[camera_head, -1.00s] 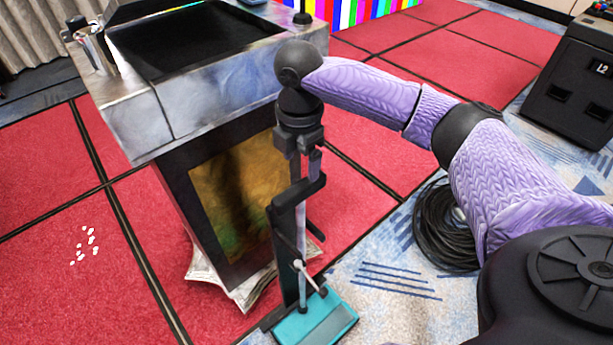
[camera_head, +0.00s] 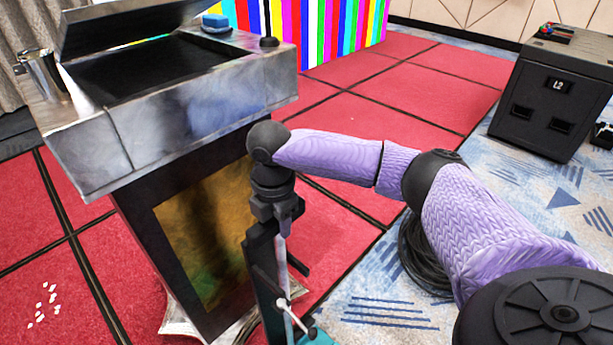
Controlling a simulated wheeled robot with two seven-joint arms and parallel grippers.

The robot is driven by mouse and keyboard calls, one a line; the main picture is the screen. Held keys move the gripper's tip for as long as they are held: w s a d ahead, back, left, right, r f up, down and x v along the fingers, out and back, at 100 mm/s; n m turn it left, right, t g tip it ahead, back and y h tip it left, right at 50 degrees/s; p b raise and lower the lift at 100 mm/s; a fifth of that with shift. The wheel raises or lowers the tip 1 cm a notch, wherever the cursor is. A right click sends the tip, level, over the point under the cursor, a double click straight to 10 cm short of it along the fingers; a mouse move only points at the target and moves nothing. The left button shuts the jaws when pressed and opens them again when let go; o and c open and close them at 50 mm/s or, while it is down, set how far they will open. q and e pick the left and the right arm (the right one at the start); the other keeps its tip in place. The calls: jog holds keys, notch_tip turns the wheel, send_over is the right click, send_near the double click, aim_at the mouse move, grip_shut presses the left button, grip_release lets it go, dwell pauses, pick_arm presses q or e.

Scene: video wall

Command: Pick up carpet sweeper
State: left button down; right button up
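The carpet sweeper stands in front of the lectern, its thin grey pole (camera_head: 283,262) rising beside a dark upright panel. Part of its teal base (camera_head: 320,338) shows at the bottom edge of the picture; the rest is cut off. My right gripper (camera_head: 284,220) points down at the top of the pole, with its fingers at or around it. The fingers overlap the pole and dark parts, so I cannot tell whether they are shut on it. My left gripper is out of view.
A coil of black cable (camera_head: 420,262) lies on the carpet to the right. A black cabinet (camera_head: 548,95) stands farther right. Red carpet beyond is clear.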

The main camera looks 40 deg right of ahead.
grip_shut()
